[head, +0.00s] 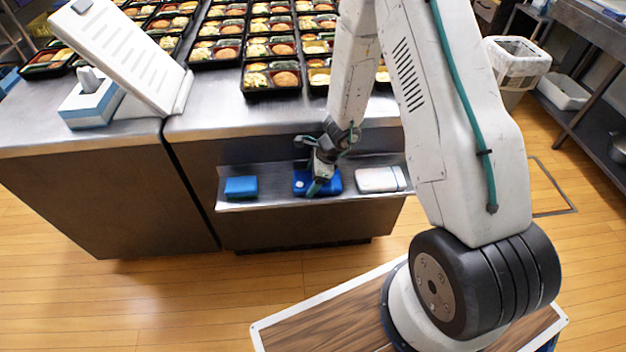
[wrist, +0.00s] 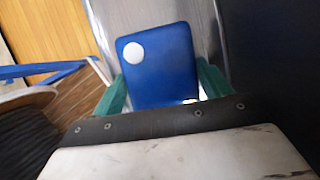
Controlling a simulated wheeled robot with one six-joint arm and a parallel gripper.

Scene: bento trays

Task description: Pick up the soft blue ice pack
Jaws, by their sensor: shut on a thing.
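The soft blue ice pack (head: 331,184) is dark blue with a white round spot, at the middle of the low metal shelf (head: 290,197) in the head view. In the wrist view the ice pack (wrist: 160,62) lies between the green fingers of my gripper (wrist: 161,88). My gripper (head: 316,184) points down at it in the head view and is shut on it. I cannot tell whether the pack rests on the shelf or is slightly above it. The gripper hides part of the pack.
A lighter blue block (head: 240,187) lies left of the pack on the shelf, and a white pack-like thing (head: 378,180) lies right of it. The steel counter (head: 225,118) above holds many bento trays (head: 271,78). A white slanted stand (head: 125,55) is at the left.

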